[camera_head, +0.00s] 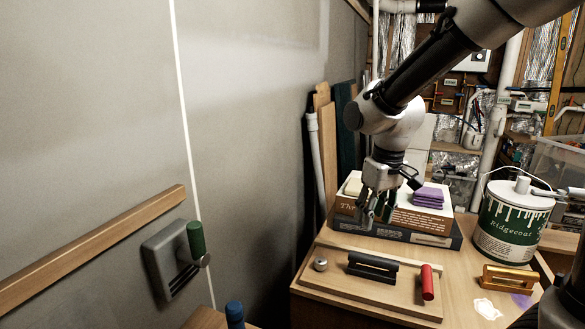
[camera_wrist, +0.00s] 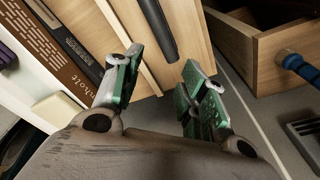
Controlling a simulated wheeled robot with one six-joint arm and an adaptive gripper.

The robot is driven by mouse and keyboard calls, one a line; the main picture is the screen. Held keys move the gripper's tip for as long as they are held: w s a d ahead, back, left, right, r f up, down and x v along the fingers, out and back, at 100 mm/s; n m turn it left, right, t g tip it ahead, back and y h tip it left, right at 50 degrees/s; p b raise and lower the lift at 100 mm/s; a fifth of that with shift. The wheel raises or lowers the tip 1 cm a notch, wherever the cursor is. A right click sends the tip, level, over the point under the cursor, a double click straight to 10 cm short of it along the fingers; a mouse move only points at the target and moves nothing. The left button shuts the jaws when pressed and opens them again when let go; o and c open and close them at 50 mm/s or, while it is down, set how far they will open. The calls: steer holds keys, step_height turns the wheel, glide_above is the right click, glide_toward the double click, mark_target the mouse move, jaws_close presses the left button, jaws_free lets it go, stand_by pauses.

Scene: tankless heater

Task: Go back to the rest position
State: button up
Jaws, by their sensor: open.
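My gripper (camera_head: 378,208) hangs from my arm over the wooden worktop (camera_head: 450,275), in front of the stacked boxes. In the wrist view, my gripper (camera_wrist: 160,85) has its two green-padded fingers apart with nothing between them. Past the fingertips lies the wooden board with the black handle (camera_wrist: 158,28). The black handle also shows in the head view (camera_head: 372,268), below and apart from my gripper.
Stacked boxes (camera_head: 430,222) carry purple cloths (camera_head: 428,197). A paint can (camera_head: 510,228) stands at the right. A red handle (camera_head: 427,282), a round knob (camera_head: 320,264) and a brass handle (camera_head: 508,279) are nearby. A green-handled wall switch (camera_head: 196,238) is at left. An open drawer (camera_wrist: 265,45) shows in the wrist view.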

steer(key=s+d+r+m+t, duration=0.1)
steer(key=s+d+r, duration=0.3)
steer(key=s+d, duration=0.4)
steer(key=s+d+r+m+t, duration=0.2)
steer(key=s+d+r+m, duration=0.2)
steer(key=s+d, duration=0.5)
steer(key=shift+s+r+h, duration=0.3)
steer(key=shift+s+r, duration=0.35)
steer(key=shift+s, duration=0.05)
